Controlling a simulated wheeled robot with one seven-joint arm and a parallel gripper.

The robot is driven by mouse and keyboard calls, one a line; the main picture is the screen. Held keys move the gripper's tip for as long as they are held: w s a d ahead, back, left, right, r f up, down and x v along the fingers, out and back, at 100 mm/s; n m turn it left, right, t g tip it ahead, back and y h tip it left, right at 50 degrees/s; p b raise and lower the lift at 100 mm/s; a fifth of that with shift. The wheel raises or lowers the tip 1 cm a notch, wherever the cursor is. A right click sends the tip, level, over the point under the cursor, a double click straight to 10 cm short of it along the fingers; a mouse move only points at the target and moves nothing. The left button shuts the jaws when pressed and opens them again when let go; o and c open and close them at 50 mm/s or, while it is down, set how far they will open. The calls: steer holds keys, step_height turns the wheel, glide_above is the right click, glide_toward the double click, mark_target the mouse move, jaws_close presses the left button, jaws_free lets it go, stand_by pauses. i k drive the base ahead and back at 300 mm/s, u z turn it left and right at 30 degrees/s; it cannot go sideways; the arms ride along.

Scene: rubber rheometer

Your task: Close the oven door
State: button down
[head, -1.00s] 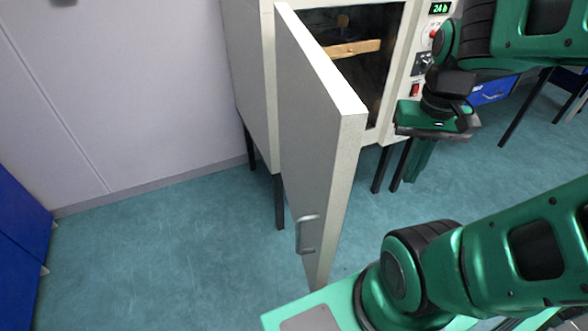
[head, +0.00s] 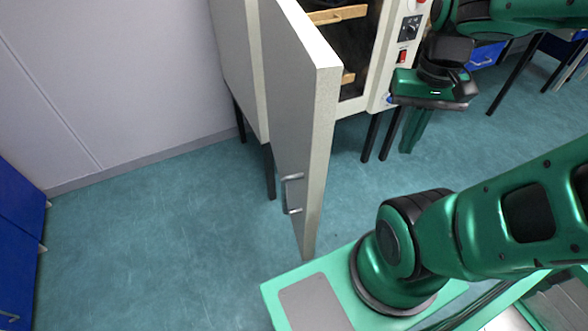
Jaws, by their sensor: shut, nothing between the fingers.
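The oven (head: 382,62) stands on dark legs at the top of the head view. Its door (head: 298,95) is a grey-white slab hinged on the oven's left side. It stands wide open, swung out toward me. A metal handle (head: 291,193) sits on the door's outer face, low near its free edge. My gripper (head: 411,142) points downward to the right of the door, in front of the oven's lower right corner. Its green fingers are together and empty. It is apart from the door, on the inner-face side.
Wooden shelves (head: 338,14) show inside the oven. A control panel (head: 406,40) with a red switch is on its right. A pale wall (head: 110,80) and blue cabinets (head: 18,225) are at left. The teal floor (head: 160,235) left of the door is clear.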

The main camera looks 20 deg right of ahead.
mark_target(303, 74)
steer(key=k, duration=0.4)
steer(key=z, duration=1.3)
steer(key=k, duration=1.5)
steer(key=u, duration=1.3)
steer(key=i, duration=1.05)
steer(key=z, duration=0.05)
